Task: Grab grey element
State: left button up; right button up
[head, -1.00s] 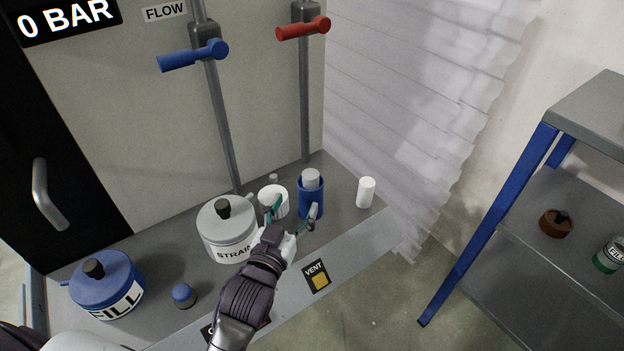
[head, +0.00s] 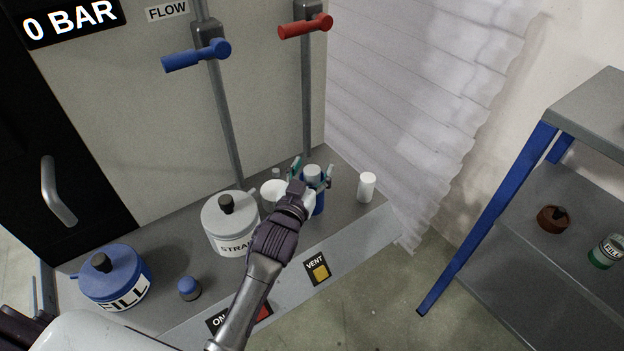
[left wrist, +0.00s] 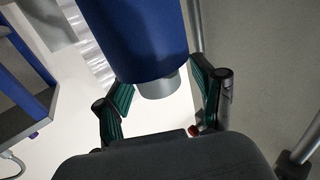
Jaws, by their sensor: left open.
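A light grey cylindrical element (head: 313,171) stands upright in a blue cylindrical cup (head: 319,203) on the grey ledge. In the left wrist view the grey element (left wrist: 158,85) shows as a short stub protruding from the blue cup (left wrist: 140,40). My left gripper (head: 311,172) is open, with its green-padded fingers on either side of the grey element. In the left wrist view the fingers (left wrist: 160,100) also stand apart around the stub, with visible gaps. The hand hides part of the cup. My right gripper is not in view.
A white cup (head: 271,190) stands left of the blue cup, and a white cylinder (head: 366,187) stands right of it. A STRAIN pot (head: 228,222), a blue FILL pot (head: 117,279) and a blue-topped knob (head: 189,288) are further left. A blue-legged shelf (head: 487,220) stands at right.

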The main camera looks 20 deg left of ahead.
pick_arm(q)
jog(key=c, duration=1.3)
jog(key=shift+o, duration=0.2)
